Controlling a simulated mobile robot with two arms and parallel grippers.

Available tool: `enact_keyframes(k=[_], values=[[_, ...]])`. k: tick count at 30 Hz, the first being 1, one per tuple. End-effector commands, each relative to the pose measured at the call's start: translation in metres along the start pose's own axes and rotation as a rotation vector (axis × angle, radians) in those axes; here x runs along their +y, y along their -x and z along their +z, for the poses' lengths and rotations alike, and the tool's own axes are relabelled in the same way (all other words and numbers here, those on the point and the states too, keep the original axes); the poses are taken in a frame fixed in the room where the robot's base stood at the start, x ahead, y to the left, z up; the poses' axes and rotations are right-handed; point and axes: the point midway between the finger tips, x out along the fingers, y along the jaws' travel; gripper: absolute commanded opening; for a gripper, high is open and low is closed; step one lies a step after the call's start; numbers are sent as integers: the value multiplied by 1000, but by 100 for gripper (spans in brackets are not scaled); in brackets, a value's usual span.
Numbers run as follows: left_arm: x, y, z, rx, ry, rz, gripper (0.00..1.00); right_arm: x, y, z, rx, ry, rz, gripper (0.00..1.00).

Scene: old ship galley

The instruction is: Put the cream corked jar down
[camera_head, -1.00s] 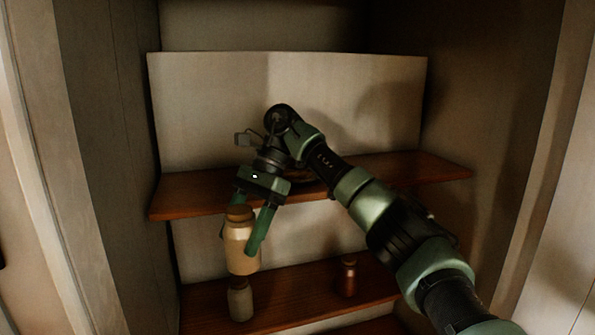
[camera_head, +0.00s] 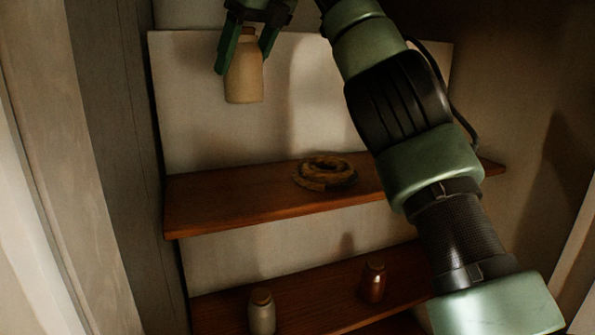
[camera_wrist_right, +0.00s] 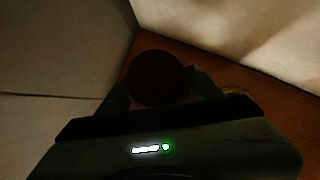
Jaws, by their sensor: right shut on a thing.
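The cream corked jar (camera_head: 244,78) hangs upright in my right gripper (camera_head: 246,58), high above the left part of the upper shelf (camera_head: 225,205). There is clear air between the jar's base and the shelf. My left gripper is not in view.
A coiled rope (camera_head: 325,173) lies on the upper shelf, right of the jar. The shelf's left part is bare. On the lower shelf (camera_head: 320,297) stand a grey corked jar (camera_head: 261,314) and a small brown bottle (camera_head: 373,281). A cabinet wall (camera_head: 118,150) bounds the left.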

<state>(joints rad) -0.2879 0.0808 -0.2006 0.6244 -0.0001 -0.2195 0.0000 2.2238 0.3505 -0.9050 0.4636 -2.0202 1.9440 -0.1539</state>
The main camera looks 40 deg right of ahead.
Motion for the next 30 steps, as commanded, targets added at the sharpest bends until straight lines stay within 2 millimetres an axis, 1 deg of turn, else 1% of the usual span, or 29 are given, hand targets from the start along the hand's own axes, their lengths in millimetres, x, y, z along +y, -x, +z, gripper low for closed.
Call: enact_keyframes(k=[1,3,5,8,11,12,15,17,20,24,27,30], values=[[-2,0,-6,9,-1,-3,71,0,3,0,-5,-5,-3,0],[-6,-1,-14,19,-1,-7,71,-1,1,-1,-4,-7,-5,0],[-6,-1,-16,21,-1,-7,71,-1,-2,-3,-3,-8,-5,0],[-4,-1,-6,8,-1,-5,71,-2,-12,-9,-3,-7,-5,0],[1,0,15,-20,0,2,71,-2,-21,-16,-4,-6,-6,0],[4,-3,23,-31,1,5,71,-1,-31,-21,-1,-6,-5,0],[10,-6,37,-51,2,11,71,-1,-48,-32,-1,-5,-5,0],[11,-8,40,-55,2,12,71,-1,-60,-39,0,-5,-4,0],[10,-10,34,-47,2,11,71,-1,-78,-52,-1,-5,-4,0],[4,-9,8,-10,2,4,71,-1,-105,-69,0,-7,-5,0],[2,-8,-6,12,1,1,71,-1,-119,-79,-3,-7,-5,0],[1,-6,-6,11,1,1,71,-1,-128,-84,-4,-7,-4,0]])
